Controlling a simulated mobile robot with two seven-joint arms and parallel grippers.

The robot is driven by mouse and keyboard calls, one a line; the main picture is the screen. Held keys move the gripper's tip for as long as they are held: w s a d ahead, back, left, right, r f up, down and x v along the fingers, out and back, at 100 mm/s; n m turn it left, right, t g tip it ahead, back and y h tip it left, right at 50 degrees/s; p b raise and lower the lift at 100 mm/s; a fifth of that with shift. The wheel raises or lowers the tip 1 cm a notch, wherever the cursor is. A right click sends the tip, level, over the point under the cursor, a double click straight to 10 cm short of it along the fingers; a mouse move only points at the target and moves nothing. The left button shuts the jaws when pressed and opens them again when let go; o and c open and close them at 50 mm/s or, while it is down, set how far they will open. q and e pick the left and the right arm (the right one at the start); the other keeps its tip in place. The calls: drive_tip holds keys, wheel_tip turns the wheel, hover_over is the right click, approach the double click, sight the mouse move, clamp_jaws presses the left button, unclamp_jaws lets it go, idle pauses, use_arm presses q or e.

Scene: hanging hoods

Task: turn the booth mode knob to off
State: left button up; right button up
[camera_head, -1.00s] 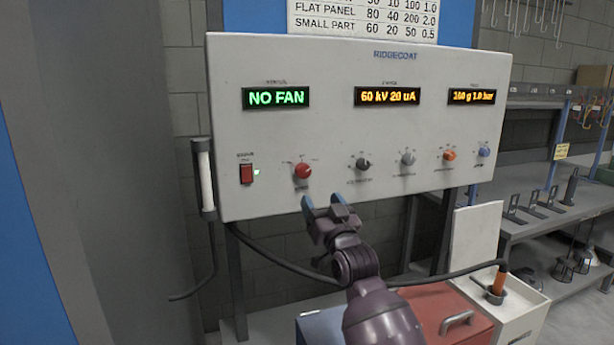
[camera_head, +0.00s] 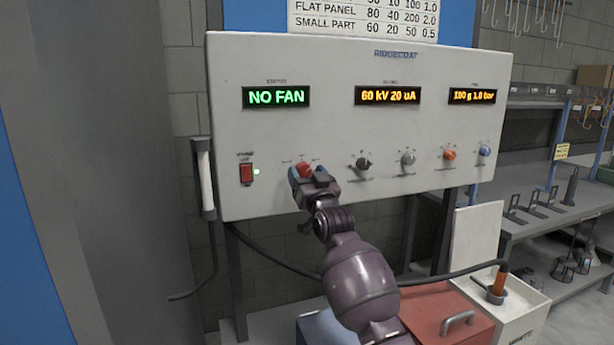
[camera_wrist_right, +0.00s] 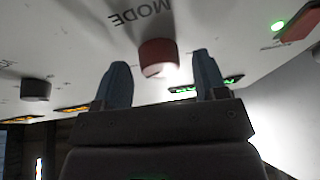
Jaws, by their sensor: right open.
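The red booth mode knob (camera_head: 305,169) sits at the lower left of the white control panel (camera_head: 350,130), partly hidden by my right gripper (camera_head: 307,174). In the right wrist view the red knob (camera_wrist_right: 158,57) shows beside the printed word MODE, in line with the gap between the two blue-tipped fingers (camera_wrist_right: 163,80). The fingers are open, one on each side of the knob's line; I cannot tell whether they touch it. The status display (camera_head: 276,97) reads NO FAN in green. My left gripper is not in view.
A dark knob (camera_head: 363,164), a grey knob (camera_head: 407,159), an orange knob (camera_head: 450,154) and a blue knob (camera_head: 485,151) are to the right. A black cable (camera_head: 270,262) hangs below the panel.

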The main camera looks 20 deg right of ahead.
drive_tip(key=shift+c, duration=0.6)
drive_tip(key=c, duration=0.8)
